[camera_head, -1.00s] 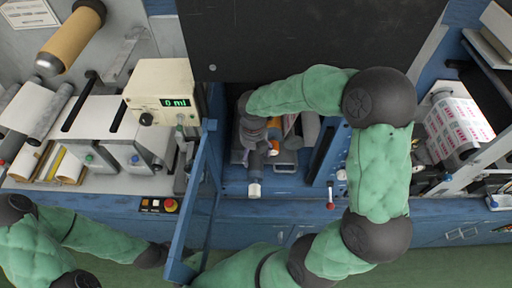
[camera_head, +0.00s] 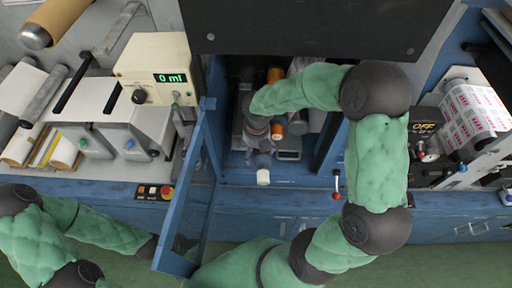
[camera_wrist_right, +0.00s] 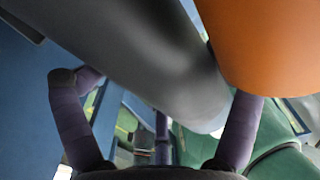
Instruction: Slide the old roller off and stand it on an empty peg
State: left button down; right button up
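My right gripper (camera_head: 262,142) is inside the blue bay, partly hidden by my own forearm. In the right wrist view its purple fingers (camera_wrist_right: 158,125) stand wide apart. A grey roller (camera_wrist_right: 150,60) crosses close in front of them; I cannot tell whether they touch it. An orange roller (camera_wrist_right: 265,45) is close beside it on the right. In the head view orange parts (camera_head: 277,130) show beside the gripper, and a white-ended cylinder (camera_head: 263,177) shows just below it. My left gripper is at lower left, mostly hidden behind the blue door; its fingers cannot be made out.
The open blue door (camera_head: 186,195) stands left of the bay, and a dark panel (camera_head: 315,30) overhangs its back. A pump box (camera_head: 156,75) reads 0 ml. A red-knobbed lever (camera_head: 336,185) is at the bay's right front. A printed label roll (camera_head: 472,110) is further right.

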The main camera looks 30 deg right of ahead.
jog(key=c, duration=0.7)
jog(key=shift+d+r, duration=0.1)
jog(key=shift+w+r+p, duration=0.1)
jog(key=shift+r+p, duration=0.05)
jog(key=shift+p, duration=0.2)
jog(key=shift+c, duration=0.2)
